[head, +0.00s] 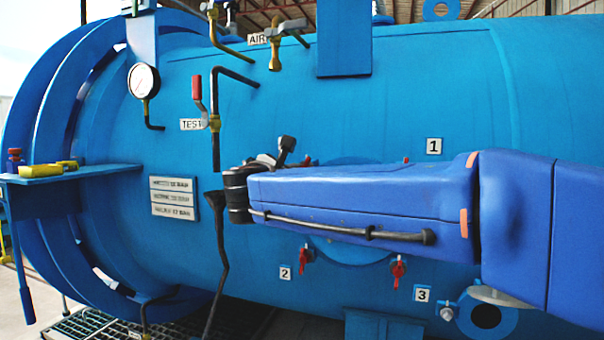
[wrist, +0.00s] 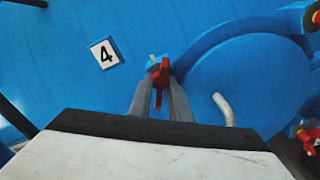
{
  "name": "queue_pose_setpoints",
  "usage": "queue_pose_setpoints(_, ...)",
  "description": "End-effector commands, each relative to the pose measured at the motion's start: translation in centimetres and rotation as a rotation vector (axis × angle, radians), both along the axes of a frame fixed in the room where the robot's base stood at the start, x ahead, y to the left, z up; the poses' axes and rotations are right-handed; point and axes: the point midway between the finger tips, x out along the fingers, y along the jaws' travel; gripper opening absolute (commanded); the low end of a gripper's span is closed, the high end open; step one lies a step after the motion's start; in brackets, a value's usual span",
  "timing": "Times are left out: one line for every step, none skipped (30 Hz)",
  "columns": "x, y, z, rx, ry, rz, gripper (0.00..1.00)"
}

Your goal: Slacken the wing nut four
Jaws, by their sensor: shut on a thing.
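Wing nut four is the red wing nut (wrist: 163,72) beside the label with the number 4 (wrist: 105,54) in the wrist view. My gripper (wrist: 160,88) has its two grey fingers on either side of the red wing nut and is shut on it. In the head view, my blue arm reaches across the vessel and hides this nut and its label. My gripper also shows partly in the head view (head: 272,160), at the end of the arm.
The blue autoclave (head: 400,100) fills the head view. Red wing nuts sit by label 2 (head: 285,272) and label 3 (head: 422,294). Label 1 (head: 434,146) is above my arm. A pressure gauge (head: 144,81) and a red-handled valve (head: 197,88) stand at upper left.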

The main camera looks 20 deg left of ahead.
Motion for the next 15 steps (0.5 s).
queue_pose_setpoints(-0.03,0.1,-0.26,-0.006,0.003,0.001,0.0)
queue_pose_setpoints(-0.03,0.09,-0.27,-0.008,0.003,0.001,0.0)
queue_pose_setpoints(-0.03,0.09,-0.27,-0.01,0.003,0.001,0.0)
queue_pose_setpoints(-0.03,0.09,-0.28,-0.011,0.003,0.001,0.0)
queue_pose_setpoints(-0.03,0.09,-0.28,-0.012,0.004,0.001,0.0)
queue_pose_setpoints(-0.03,0.1,-0.29,-0.012,0.004,0.001,0.0)
queue_pose_setpoints(-0.03,0.1,-0.29,-0.012,0.004,0.001,0.0)
queue_pose_setpoints(-0.03,0.1,-0.29,-0.012,0.004,0.001,0.0)
queue_pose_setpoints(-0.03,0.09,-0.31,-0.012,0.004,0.001,0.0)
queue_pose_setpoints(-0.03,0.09,-0.31,-0.012,0.004,0.001,0.0)
queue_pose_setpoints(-0.03,0.09,-0.31,-0.012,0.004,0.001,0.0)
queue_pose_setpoints(-0.03,0.09,-0.31,-0.012,0.004,0.001,0.0)
queue_pose_setpoints(-0.03,0.1,-0.32,-0.012,0.004,0.001,0.0)
queue_pose_setpoints(-0.03,0.1,-0.32,-0.012,0.004,0.001,0.2)
queue_pose_setpoints(-0.03,0.09,-0.32,-0.012,0.004,0.0,0.29)
